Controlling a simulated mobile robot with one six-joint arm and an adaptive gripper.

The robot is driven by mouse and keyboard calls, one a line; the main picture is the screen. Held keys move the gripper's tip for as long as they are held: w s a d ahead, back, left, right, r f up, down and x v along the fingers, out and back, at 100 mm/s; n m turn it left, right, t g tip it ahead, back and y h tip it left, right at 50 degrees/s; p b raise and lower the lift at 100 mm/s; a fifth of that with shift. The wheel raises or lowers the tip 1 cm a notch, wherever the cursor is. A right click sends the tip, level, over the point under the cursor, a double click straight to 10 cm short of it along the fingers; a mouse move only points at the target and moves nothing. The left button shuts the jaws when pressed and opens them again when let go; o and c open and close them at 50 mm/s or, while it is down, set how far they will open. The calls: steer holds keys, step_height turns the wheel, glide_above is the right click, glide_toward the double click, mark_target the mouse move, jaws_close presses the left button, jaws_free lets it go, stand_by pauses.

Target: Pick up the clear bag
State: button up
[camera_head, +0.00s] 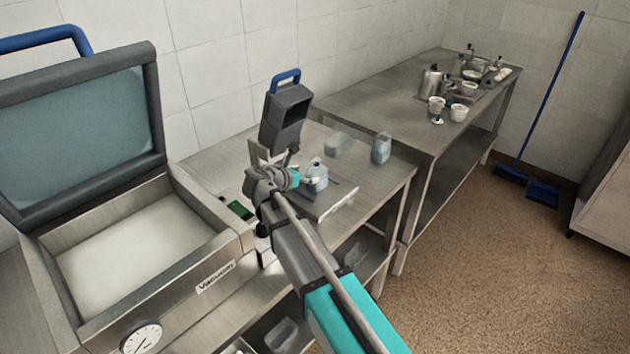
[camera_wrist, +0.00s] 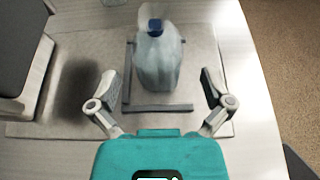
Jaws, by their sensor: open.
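A clear, pale bluish bag (camera_wrist: 158,62) with a dark blue cap-like top stands upright on a flat plate with a dark frame. It also shows in the head view (camera_head: 317,176), partly hidden by my gripper (camera_head: 300,181). In the wrist view my gripper (camera_wrist: 160,78) is open, with one finger low on each side of the bag. There is a visible gap between each finger and the bag. Nothing is held. How far the bag stands beyond the fingertips is hard to tell.
A grey device with a blue handle (camera_head: 286,115) stands behind my gripper. Two more clear containers (camera_head: 340,145) (camera_head: 381,149) are on the steel table behind. A large open vacuum machine (camera_head: 210,262) is at the left. Several pots and cups crowd the far table.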

mark_target(315, 171)
steer(key=shift+w+d+f, duration=0.1)
steer(key=shift+w, duration=0.1)
steer(key=b+x, duration=0.1)
steer(key=x, duration=0.3)
steer(key=shift+w+f+b, duration=0.1)
steer(key=shift+w+b, duration=0.05)
steer(key=shift+b, duration=0.25)
steer(key=shift+w+d+f, duration=0.1)
steer(key=shift+w+d, duration=0.1)
steer(key=shift+w, duration=0.15)
steer(key=shift+c, duration=0.3)
steer(key=c, duration=1)
steer(key=shift+r, duration=0.25)
